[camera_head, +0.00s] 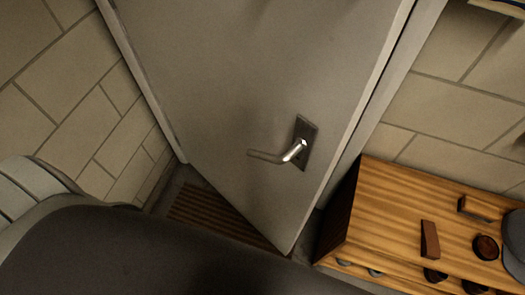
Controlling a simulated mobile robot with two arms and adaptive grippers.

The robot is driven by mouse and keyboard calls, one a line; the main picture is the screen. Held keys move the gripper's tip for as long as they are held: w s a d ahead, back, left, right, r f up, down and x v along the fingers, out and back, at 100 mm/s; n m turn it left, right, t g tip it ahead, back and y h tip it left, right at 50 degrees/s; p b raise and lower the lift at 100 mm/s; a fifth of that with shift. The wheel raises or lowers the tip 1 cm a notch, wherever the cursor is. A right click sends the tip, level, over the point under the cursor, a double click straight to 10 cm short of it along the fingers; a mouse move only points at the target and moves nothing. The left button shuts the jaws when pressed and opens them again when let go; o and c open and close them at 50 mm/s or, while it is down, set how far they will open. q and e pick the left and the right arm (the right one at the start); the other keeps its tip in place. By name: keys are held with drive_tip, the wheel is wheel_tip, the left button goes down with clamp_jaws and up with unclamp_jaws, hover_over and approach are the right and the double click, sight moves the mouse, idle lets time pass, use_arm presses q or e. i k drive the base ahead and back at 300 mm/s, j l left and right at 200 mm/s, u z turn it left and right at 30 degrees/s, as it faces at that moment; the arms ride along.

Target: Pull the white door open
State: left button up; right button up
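The white door (245,85), greyish in this light, fills the middle of the camera_head view. Its right edge, with the door's thickness showing, stands out from the white frame (400,80), so it looks slightly ajar towards me. A silver lever handle (285,154) on a dark plate (306,140) sits near the door's right edge and points left. Nothing touches the handle. Neither of my grippers is in view.
A wooden shelf unit (385,205) with several small objects on top stands right of the door, close to its edge. A brown slatted mat (215,215) lies at the door's foot. Pale block walls (75,90) flank the doorway. My own dark body covers the bottom.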

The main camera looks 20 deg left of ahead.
sight(230, 78)
drive_tip(key=l+u, duration=0.1)
drive_tip(key=u, duration=1.2)
